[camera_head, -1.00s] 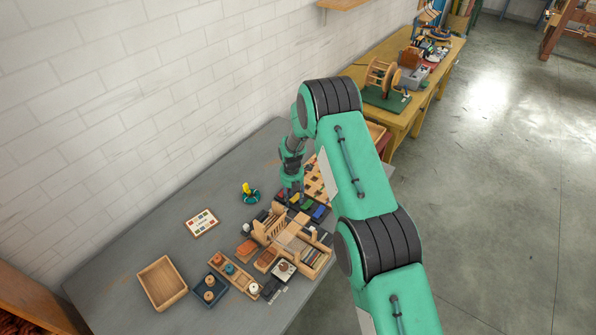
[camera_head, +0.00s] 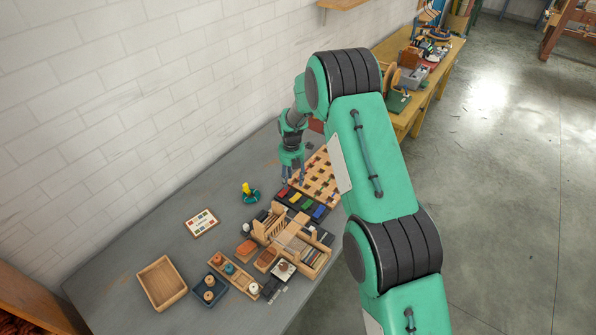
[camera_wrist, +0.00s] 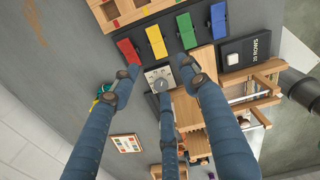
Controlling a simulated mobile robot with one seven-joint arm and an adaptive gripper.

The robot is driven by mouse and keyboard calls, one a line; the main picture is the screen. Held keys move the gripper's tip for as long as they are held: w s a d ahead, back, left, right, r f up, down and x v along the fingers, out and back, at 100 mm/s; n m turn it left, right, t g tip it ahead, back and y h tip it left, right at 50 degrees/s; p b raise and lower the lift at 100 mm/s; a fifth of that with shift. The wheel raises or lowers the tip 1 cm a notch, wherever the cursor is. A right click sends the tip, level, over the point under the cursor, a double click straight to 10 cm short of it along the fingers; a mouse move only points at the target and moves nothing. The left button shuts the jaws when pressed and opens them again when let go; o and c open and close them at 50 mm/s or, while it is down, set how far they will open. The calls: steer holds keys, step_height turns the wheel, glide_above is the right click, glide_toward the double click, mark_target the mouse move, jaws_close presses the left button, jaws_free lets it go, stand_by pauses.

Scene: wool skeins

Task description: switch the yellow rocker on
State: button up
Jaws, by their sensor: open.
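The yellow rocker (camera_wrist: 156,41) sits between the red rocker (camera_wrist: 128,50) and the green rocker (camera_wrist: 187,30) on a dark panel, with the blue rocker (camera_wrist: 218,20) at the right end. In the head view the yellow rocker (camera_head: 296,198) shows small and uncovered; which way it is tipped I cannot tell. My gripper (camera_wrist: 157,72) is open and empty, its blue fingers spread just below the yellow rocker in the wrist view. In the head view my gripper (camera_head: 292,181) hangs above the panel's back left side, apparently clear of it.
A wooden rack (camera_head: 268,226) stands in front. A grey plate with a round knob (camera_wrist: 160,79) lies beside the panel under my fingers. Table left of the panel is mostly clear.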

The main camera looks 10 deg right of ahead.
steer(key=w+d+m+b, duration=0.1)
steer(key=m, duration=0.6)
steer(key=d+r+m+b, duration=0.1)
steer(key=m, duration=0.6)
steer(key=w+d+r+m+b, duration=0.1)
steer(key=m, duration=0.7)
steer(key=shift+w+r+g+y, duration=0.15)
steer(key=shift+w+g+y, duration=0.15)
steer(key=shift+w+y, duration=0.1)
stand_by(0.6)
